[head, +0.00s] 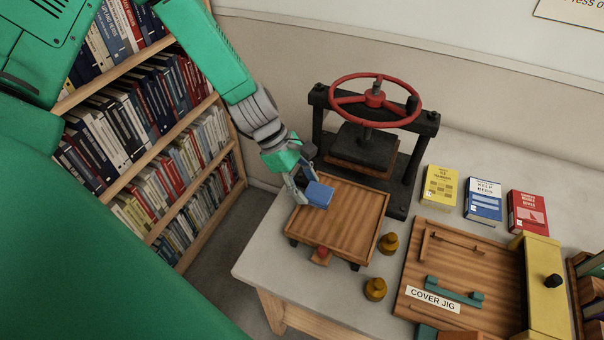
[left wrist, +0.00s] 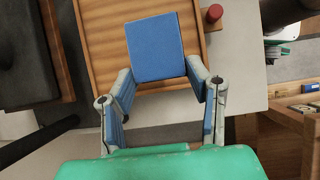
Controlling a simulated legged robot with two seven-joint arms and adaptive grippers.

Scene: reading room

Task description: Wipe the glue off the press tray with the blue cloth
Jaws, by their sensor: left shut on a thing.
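The press tray (head: 345,222) is a wooden tray with a raised rim and a red knob at its front, standing on the table in front of the press. My left gripper (head: 309,194) is over the tray's left part and shut on the blue cloth (head: 319,194), which looks like a folded square block. In the left wrist view the cloth (left wrist: 156,47) lies between the fingertips, over the tray (left wrist: 103,40). I cannot tell whether the cloth touches the tray surface. I see no glue on the visible wood; the cloth and gripper hide part of it. My right gripper is not in view.
The black book press (head: 372,135) with a red wheel stands right behind the tray. The cover jig (head: 470,275) and three books (head: 483,200) are farther right. A bookcase (head: 150,110) is at left.

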